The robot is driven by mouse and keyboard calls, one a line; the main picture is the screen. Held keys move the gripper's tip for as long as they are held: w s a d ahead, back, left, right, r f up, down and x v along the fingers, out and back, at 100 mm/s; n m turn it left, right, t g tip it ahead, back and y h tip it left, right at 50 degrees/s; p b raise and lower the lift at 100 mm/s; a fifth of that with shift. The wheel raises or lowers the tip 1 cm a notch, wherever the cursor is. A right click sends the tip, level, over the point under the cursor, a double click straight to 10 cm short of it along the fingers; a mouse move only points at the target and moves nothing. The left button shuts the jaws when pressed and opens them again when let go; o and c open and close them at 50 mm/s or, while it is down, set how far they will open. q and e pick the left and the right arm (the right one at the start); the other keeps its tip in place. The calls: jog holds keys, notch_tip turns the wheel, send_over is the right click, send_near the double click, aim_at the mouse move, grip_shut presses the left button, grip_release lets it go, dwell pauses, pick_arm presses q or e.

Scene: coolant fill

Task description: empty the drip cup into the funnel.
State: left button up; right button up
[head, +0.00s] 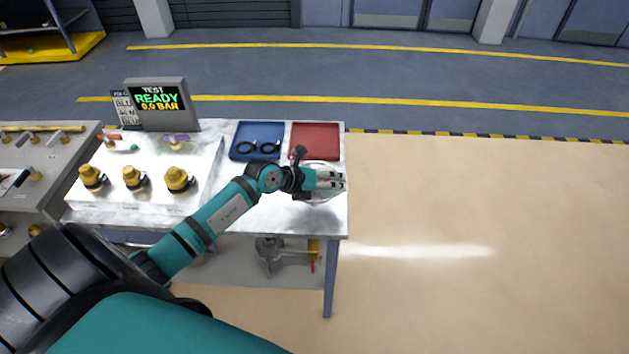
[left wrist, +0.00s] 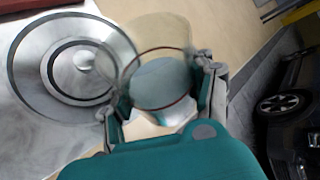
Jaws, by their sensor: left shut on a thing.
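My left gripper (head: 335,181) is over the right end of the workbench, below the red tray in the head view. In the left wrist view, the left gripper (left wrist: 157,95) is shut on a clear, round cup (left wrist: 158,48), taken to be the drip cup. A blue-grey disc shows inside it; I cannot tell whether this is liquid. A round steel piece with dark rings and a bright centre (left wrist: 83,62) is beside the cup; I cannot tell whether it is the funnel. My right gripper is out of view.
The white workbench (head: 285,214) carries a red tray (head: 315,141), a blue tray (head: 242,133) with black coiled parts, and a block with yellow-capped fittings (head: 178,180). A display (head: 157,103) reads READY, 0.0 BAR. The floor right of the bench is clear.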

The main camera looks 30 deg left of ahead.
pick_arm(q)
jog(key=shift+r+n+g+h+b, duration=0.3)
jog(key=shift+r+n+h+b, duration=0.05)
jog(key=shift+r+n+h, duration=0.1)
dwell(0.5)
jog(key=shift+f+n+g+h+b, duration=0.6)
jog(key=shift+n+h+b, duration=0.4)
jog(key=shift+b, duration=0.9)
dwell(0.7)
jog(key=shift+w+a+r+n+h, duration=0.25)
jog(key=shift+w+a+r+h, duration=0.15)
jog(key=shift+a+h, duration=0.25)
dwell(0.7)
jog(key=shift+w+a+f+n+h+b, duration=0.1)
jog(key=shift+a+f+n+h+b, duration=0.25)
jog(key=shift+h+b, duration=0.3)
dwell(0.8)
